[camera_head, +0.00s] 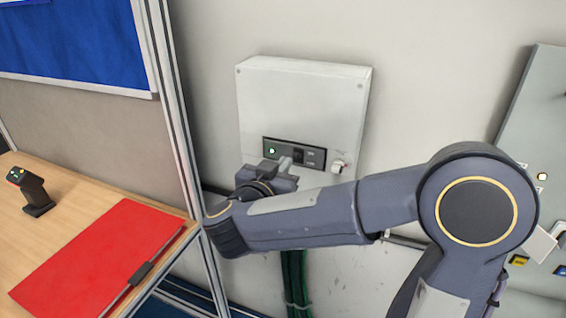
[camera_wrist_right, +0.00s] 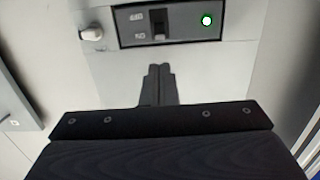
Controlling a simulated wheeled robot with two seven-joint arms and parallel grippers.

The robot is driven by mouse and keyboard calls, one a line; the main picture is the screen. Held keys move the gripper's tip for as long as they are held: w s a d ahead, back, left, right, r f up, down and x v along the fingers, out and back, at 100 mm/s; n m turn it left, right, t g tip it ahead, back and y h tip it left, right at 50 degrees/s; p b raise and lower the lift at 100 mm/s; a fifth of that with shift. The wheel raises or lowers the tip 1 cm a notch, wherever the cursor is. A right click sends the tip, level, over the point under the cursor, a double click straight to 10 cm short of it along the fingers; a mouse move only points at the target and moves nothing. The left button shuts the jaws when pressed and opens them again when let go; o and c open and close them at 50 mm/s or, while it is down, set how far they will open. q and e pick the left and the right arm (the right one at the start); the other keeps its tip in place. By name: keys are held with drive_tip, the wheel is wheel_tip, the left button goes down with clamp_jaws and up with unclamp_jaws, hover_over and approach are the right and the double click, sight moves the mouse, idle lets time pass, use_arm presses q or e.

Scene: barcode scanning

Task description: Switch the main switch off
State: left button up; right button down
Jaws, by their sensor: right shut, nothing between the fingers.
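The white switch box (camera_head: 300,100) is mounted on the wall in the head view. Its black panel (camera_head: 316,154) carries a dark switch lever (camera_head: 298,157) and a green light, which is lit (camera_head: 272,150). In the right wrist view the lever (camera_wrist_right: 159,28) and green light (camera_wrist_right: 207,20) show at the top, with the panel turned around. My right gripper (camera_head: 284,163) is shut and empty at the lower edge of the panel. In the right wrist view its fingertips (camera_wrist_right: 160,70) point toward the lever, a little short of it; contact cannot be made out. My left gripper is out of view.
A white knob (camera_head: 338,167) sits beside the panel. A metal post (camera_head: 174,100) stands left of the box. A grey panel (camera_head: 540,120) is at the right.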

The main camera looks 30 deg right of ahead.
sight(297, 155)
drive_tip(key=p+x, duration=0.1)
drive_tip(key=x, duration=0.6)
drive_tip(key=shift+w+d, duration=0.2)
drive_tip(key=shift+d, duration=0.05)
